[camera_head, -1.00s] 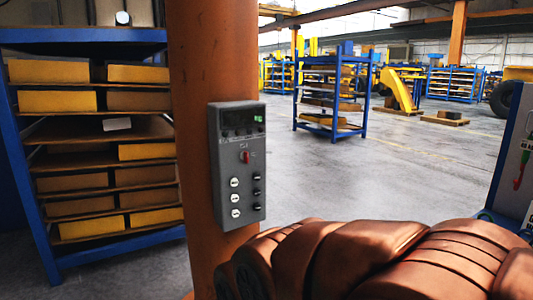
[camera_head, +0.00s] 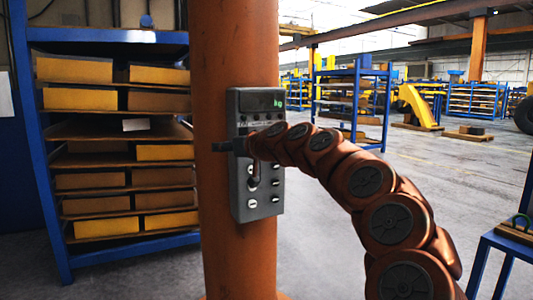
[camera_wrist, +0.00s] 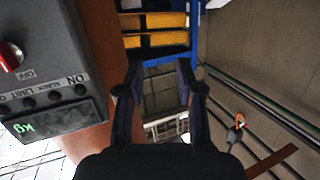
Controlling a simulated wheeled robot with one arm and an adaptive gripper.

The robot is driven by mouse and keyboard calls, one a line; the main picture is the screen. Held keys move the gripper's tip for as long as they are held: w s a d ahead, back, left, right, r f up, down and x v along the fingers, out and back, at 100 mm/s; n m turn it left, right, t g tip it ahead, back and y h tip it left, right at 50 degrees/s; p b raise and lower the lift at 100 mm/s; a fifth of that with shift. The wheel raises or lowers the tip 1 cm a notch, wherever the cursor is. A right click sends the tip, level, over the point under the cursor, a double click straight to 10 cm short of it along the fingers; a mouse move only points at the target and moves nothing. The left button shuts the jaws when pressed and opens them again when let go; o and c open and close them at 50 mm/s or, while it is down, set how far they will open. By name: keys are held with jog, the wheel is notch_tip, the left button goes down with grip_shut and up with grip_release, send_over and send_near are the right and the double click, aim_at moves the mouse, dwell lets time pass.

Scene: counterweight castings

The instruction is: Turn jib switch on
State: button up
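The grey control box (camera_head: 240,200) is mounted on the orange column (camera_head: 235,50). It has a lit "kg" display (camera_head: 262,101) and rows of buttons. In the head view my arm hides the red switch. In the wrist view, which sees the box upside down, the red switch knob (camera_wrist: 10,57) shows at the left edge with an "OFF" label beside it; an "ON" label is also readable. My gripper (camera_head: 220,146) is in front of the box, its fingers pointing left. In the wrist view my gripper (camera_wrist: 160,68) has its fingers apart with nothing between them, beside the box, away from the knob.
A blue rack (camera_head: 55,190) with yellow and brown boxes stands behind the column at left. Another blue rack (camera_head: 316,100) stands farther back. A blue-framed stand (camera_head: 483,262) is at the lower right. Open floor lies right of the column.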

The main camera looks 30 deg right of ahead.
jog(key=w+d+f+m+t+h+b, duration=0.1)
jog(key=d+m+h, duration=0.15)
jog(key=d, duration=0.75)
jog(key=w+d+f+m+t+h+b, duration=0.1)
jog(key=d+h, duration=0.3)
jog(key=d, duration=0.5)
jog(key=w+p, duration=0.2)
jog(key=w, duration=0.5)
jog(key=shift+w+d, duration=0.3)
jog(key=shift+w, duration=0.05)
jog(key=shift+w+f+y, duration=0.1)
jog(key=shift+y, duration=0.15)
jog(key=shift+c, duration=0.4)
grip_shut()
